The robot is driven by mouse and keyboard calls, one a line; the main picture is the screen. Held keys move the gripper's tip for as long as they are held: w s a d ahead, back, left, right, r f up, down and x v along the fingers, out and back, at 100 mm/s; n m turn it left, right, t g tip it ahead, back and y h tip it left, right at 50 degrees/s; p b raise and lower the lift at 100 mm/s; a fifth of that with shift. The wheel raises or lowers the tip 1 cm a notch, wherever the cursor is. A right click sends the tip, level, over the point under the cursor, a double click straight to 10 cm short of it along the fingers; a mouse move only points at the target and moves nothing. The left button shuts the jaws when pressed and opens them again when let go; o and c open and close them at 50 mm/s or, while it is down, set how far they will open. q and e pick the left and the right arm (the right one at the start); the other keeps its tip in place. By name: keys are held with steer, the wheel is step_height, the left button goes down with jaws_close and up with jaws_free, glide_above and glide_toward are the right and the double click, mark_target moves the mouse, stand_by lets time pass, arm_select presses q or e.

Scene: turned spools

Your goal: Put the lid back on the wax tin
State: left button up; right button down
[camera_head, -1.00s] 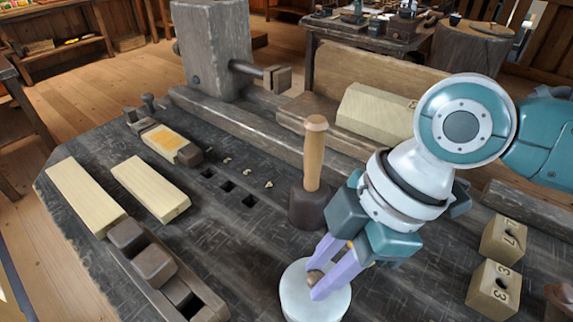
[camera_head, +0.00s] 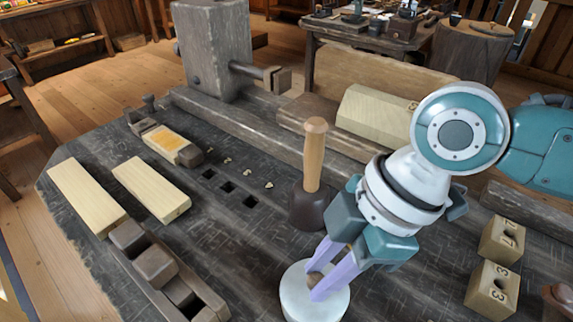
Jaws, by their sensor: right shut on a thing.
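A round pale lid (camera_head: 300,297) with a small brown knob shows at the bottom middle of the head view. My right gripper (camera_head: 322,284) is over it, its lilac fingers shut on the knob. The lid looks level. Whether the wax tin is beneath the lid is hidden, and I cannot tell if the lid rests on anything. My left gripper is out of view.
A mallet (camera_head: 314,165) stands close behind the gripper. Numbered wooden blocks (camera_head: 492,289) are at the right. Pale boards (camera_head: 152,189), a wooden plane (camera_head: 150,262) and dark square holes lie on the left half of the bench (camera_head: 215,245).

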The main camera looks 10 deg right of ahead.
stand_by(0.8)
steer(key=shift+c, duration=0.6)
jaws_free()
step_height(320, 180, up, 3)
steer(key=p, duration=0.4)
steer(key=shift+r, duration=0.2)
steer(key=shift+r+p, duration=1.8)
steer(key=shift+p, duration=0.05)
